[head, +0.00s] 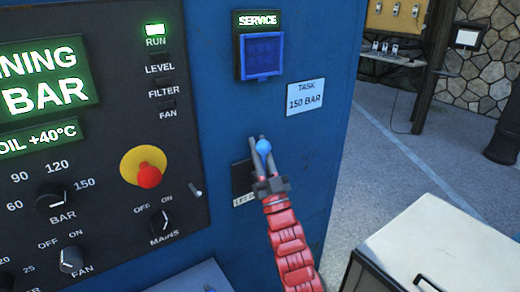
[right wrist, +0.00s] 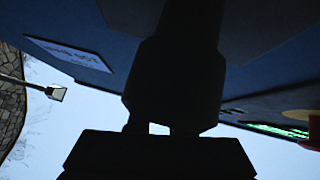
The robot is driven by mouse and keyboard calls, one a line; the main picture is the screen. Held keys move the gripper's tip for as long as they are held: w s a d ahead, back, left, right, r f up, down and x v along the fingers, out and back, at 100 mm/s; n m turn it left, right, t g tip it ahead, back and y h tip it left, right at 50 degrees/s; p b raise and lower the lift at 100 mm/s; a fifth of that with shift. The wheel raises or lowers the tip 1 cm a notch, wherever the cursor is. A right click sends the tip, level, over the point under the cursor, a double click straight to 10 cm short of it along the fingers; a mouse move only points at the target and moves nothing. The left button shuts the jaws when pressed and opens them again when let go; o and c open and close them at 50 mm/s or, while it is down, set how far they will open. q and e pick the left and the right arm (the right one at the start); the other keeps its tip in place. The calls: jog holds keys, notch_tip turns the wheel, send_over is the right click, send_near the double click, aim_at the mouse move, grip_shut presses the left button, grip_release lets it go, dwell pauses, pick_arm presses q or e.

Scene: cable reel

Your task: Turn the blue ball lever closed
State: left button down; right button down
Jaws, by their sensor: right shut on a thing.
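The blue ball (head: 264,146) of the lever shows on the blue cabinet front in the head view, just below the task card. My right gripper (head: 258,148) comes up from below on a red arm and is shut on the lever at the ball. The ball shows between and partly over the fingers, and the lever's shaft is hidden. In the right wrist view my gripper (right wrist: 172,100) is a dark silhouette, and the ball cannot be made out. A dark plate (head: 242,178) with a partly covered label lies behind the gripper. My left gripper is not in view.
A black control panel (head: 110,160) with a red mushroom button (head: 149,176) and knobs is to the left. A task card (head: 306,97) reads 150 BAR. A pale-topped cabinet (head: 450,245) stands at lower right. Open floor (head: 375,150) lies right of the blue cabinet.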

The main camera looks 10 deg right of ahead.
jog(key=shift+s+r, duration=0.1)
jog(key=shift+r, duration=0.1)
jog(key=c, duration=1)
grip_release()
jog(key=shift+c, duration=0.2)
jog(key=shift+o, duration=1)
jog(key=shift+s, duration=0.1)
jog(key=shift+f, duration=0.2)
jog(key=b+v, duration=0.2)
jog(key=v, duration=1.5)
